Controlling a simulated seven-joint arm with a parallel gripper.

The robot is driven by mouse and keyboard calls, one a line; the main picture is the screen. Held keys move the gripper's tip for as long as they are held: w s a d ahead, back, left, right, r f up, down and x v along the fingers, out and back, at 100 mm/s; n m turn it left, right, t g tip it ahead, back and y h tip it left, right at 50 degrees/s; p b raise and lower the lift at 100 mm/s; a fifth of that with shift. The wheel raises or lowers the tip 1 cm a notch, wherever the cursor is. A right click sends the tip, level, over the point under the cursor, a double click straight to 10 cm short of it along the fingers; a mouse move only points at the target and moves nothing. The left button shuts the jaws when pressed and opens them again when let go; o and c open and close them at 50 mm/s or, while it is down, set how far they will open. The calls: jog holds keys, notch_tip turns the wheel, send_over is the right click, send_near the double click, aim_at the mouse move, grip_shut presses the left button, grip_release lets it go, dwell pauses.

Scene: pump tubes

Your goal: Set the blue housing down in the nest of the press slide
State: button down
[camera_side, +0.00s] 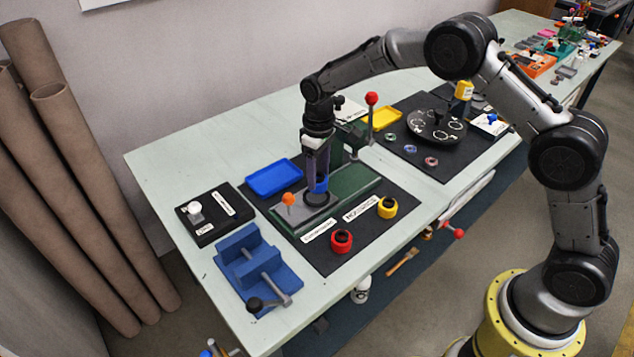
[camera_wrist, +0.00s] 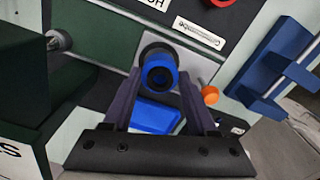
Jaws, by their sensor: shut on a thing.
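The blue housing (camera_side: 321,185) is gripped between the fingertips of my gripper (camera_side: 318,178), upright, over the slide. In the wrist view the housing (camera_wrist: 159,73) is a blue ring with a dark bore, one finger of my gripper (camera_wrist: 159,78) on each side. The nest (camera_side: 316,199) is a dark round seat on the grey press slide (camera_side: 308,213), directly under the housing. The nest's dark rim (camera_wrist: 156,47) shows behind the housing in the wrist view. I cannot tell whether the housing touches the nest or hangs just above it.
A red housing (camera_side: 341,241) and a yellow one (camera_side: 387,207) sit in front. A blue tray (camera_side: 274,178) and blue vise (camera_side: 257,268) lie left.

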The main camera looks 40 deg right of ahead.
jog(key=shift+w+f, duration=0.15)
jog(key=shift+f, duration=0.8)
jog(key=shift+w+f, duration=0.15)
jog(key=shift+f, duration=0.75)
jog(key=shift+c, duration=1)
grip_release()
jog(key=shift+f, duration=0.15)
